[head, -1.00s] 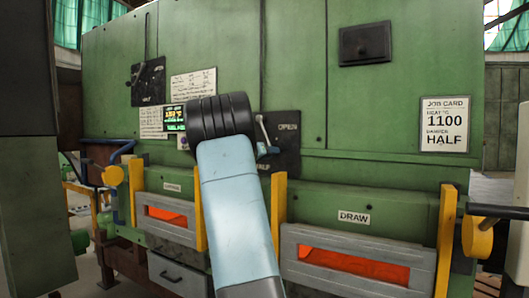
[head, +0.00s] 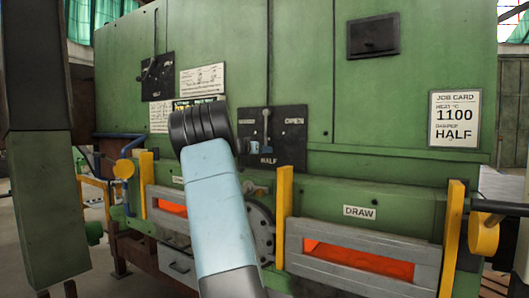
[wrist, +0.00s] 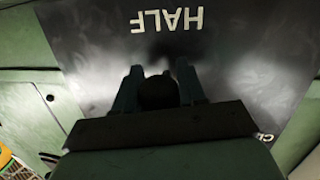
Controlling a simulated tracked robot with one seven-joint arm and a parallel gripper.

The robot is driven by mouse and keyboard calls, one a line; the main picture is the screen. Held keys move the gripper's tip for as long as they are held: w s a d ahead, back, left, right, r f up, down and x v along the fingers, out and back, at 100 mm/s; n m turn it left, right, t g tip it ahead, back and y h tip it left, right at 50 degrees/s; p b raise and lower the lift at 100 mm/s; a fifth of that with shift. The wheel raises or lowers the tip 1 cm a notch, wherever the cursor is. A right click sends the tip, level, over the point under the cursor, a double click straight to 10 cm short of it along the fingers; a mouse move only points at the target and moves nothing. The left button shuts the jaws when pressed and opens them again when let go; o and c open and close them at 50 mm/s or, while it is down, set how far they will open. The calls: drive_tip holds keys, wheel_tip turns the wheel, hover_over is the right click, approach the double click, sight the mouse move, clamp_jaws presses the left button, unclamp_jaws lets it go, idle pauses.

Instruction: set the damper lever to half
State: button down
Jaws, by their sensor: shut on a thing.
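The damper lever (head: 266,126) hangs almost straight down on a dark plate (head: 286,128) on the green furnace front. The lever's lower end points at the HALF mark. My gripper (head: 257,147) is at that lower end, partly hidden behind my arm. In the wrist view my gripper (wrist: 158,84) is shut on the lever's dark round knob (wrist: 158,93), with the HALF lettering upside down just beyond it.
A job card (head: 454,118) at the right reads 1100 and HALF. Another lever plate (head: 158,77) is at the upper left. Below are glowing furnace openings, with a DRAW label (head: 359,212) and yellow posts (head: 284,217) standing out in front.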

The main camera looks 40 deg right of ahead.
drive_tip(key=shift+s+d+r, duration=0.1)
drive_tip(key=shift+r, duration=0.1)
drive_tip(key=c, duration=1)
unclamp_jaws()
drive_tip(key=o, duration=0.3)
drive_tip(key=shift+f, duration=0.15)
drive_tip(key=shift+a, duration=0.25)
drive_tip(key=a, duration=0.4)
drive_tip(key=a+r, duration=0.1)
drive_tip(key=a, duration=0.8)
drive_tip(key=shift+s+a+r, duration=0.1)
drive_tip(key=shift+s+r, duration=0.2)
drive_tip(key=shift+r, duration=0.1)
